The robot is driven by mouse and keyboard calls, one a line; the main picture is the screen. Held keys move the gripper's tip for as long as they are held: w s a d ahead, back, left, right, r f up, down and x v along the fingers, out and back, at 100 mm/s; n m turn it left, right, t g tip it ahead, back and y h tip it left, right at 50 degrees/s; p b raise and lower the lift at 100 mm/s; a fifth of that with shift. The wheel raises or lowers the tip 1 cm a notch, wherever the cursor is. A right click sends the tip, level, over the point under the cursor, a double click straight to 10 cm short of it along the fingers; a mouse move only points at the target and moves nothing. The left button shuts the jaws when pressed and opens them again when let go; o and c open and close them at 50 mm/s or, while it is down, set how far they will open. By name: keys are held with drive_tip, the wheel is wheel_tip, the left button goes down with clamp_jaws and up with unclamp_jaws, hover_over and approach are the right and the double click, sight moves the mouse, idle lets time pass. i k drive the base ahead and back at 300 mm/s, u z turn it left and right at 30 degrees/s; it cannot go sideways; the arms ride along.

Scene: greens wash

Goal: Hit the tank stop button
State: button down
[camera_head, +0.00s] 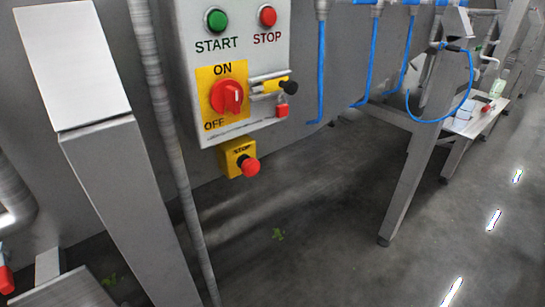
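A grey control panel (185,75) hangs at the upper middle. It carries a green button (215,20) marked START and a red button (267,16) marked STOP to its right. Below them is a red rotary switch (227,97) on a yellow plate marked ON and OFF. Under the panel is a small yellow box (228,151) marked STOP, with a red mushroom button (250,167) on its front. No label in view tells which stop belongs to the tank. My gripper is not in view.
A black-knobbed latch (288,87) and a red padlock (282,109) stick out at the panel's right. A pipe (165,120) runs down its left, beside a thick grey post (130,200). Blue hoses (372,55) hang at right. The floor before the panel is mostly clear.

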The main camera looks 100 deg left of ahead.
sight(253, 168)
drive_tip(key=u, duration=0.05)
drive_tip(key=i, duration=0.7)
drive_tip(key=u, duration=3.6)
